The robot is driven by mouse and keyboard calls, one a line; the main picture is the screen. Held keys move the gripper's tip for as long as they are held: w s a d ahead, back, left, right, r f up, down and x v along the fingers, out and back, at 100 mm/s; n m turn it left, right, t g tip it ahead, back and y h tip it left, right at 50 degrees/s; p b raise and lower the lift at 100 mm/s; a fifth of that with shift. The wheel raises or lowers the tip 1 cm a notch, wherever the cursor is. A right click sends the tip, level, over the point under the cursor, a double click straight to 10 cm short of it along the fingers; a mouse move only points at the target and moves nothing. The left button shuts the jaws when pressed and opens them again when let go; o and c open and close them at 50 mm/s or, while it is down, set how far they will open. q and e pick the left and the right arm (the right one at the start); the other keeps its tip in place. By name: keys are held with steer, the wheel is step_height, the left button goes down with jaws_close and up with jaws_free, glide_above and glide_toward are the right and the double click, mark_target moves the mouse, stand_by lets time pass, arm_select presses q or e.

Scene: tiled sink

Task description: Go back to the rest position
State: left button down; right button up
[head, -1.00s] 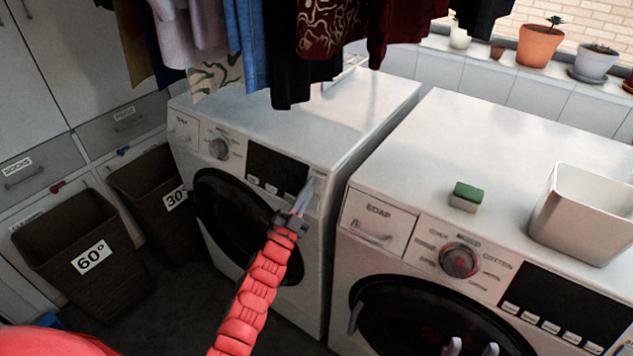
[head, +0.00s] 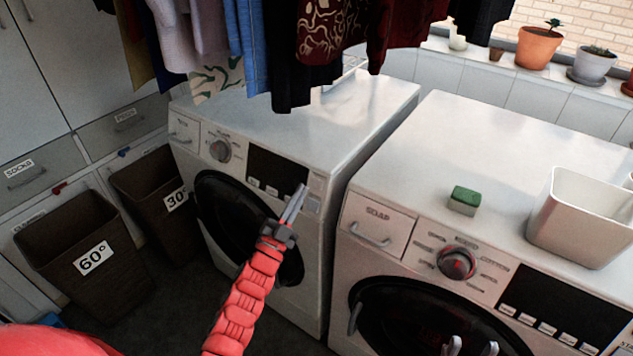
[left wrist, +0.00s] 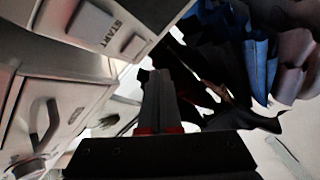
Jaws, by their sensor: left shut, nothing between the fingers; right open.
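My left gripper (head: 301,188) is shut and empty. In the head view it appears in front of the left washing machine (head: 365,105), over the right side of its control panel. In the left wrist view its closed fingers (left wrist: 160,90) point away with nothing between them. My right gripper (head: 471,347) shows only as two separate fingertips at the bottom edge of the head view. They are apart, in front of the right washing machine's dark round door (head: 415,310). The rest of my right arm is out of view.
A green sponge (head: 465,195) and a white bin (head: 575,240) sit on the right washing machine (head: 480,130). Clothes (head: 285,50) hang above the left machine. Two dark baskets, 60° (head: 70,275) and 30° (head: 150,215), stand on the left. Flowerpots (head: 538,45) line the back ledge.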

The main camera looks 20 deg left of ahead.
arm_select(q)
steer(key=shift+s+a+r+p, duration=0.2)
steer(key=shift+s+a+r, duration=0.05)
steer(key=shift+s, duration=0.4)
steer(key=shift+s+a+r+p, duration=0.15)
steer(key=shift+s+a+r, duration=0.05)
steer(key=shift+s, duration=0.4)
